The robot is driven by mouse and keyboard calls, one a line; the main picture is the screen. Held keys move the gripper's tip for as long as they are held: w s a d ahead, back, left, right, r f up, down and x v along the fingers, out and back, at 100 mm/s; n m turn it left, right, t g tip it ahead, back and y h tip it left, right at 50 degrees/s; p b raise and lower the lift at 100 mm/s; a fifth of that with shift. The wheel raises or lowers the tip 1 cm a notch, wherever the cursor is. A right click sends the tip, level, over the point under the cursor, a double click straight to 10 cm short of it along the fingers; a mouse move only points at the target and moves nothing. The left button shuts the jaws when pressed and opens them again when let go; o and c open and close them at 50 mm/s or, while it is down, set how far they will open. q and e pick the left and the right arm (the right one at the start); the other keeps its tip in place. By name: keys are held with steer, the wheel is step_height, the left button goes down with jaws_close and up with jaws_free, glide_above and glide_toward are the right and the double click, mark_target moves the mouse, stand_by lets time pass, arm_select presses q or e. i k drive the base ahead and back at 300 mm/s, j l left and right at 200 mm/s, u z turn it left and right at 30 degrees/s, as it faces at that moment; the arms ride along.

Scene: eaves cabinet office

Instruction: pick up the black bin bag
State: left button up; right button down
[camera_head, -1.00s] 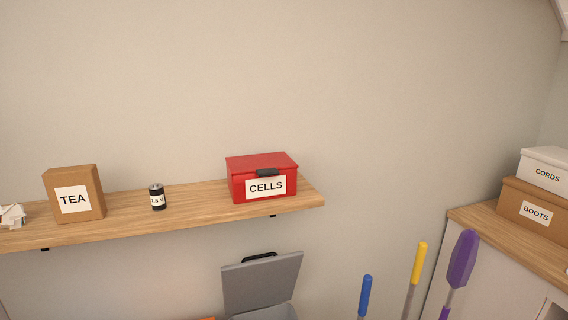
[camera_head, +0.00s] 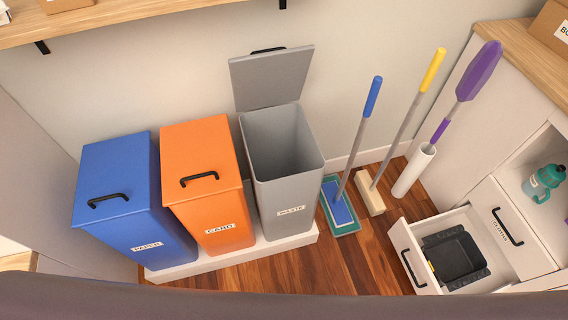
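A black, boxy, folded-looking item (camera_head: 454,257) with a small yellow mark at its left edge lies in an open white drawer (camera_head: 405,238) at the lower right. It is the only black item that could be the bin bag; I cannot tell for sure that it is. The grey WASTE bin (camera_head: 290,190) stands open with its lid (camera_head: 271,80) raised against the wall. No bag shows inside it. Neither of my grippers is in view.
Closed blue PAPER (camera_head: 130,200) and orange CARD (camera_head: 205,190) bins stand left of the grey one on a white plinth (camera_head: 240,255). A blue mop (camera_head: 342,208), a yellow-handled broom (camera_head: 371,195) and a purple duster (camera_head: 478,72) lean by the cabinet. A teal bottle (camera_head: 543,183) sits in its niche.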

mark_target(454, 258)
steer(key=z, duration=2)
steer(key=i+l, duration=0.1)
steer(key=l, duration=0.3)
steer(key=i+l+u, duration=0.1)
steer(key=l, duration=0.3)
steer(key=i+l, duration=0.1)
steer(key=l, duration=0.3)
steer(key=u, duration=0.05)
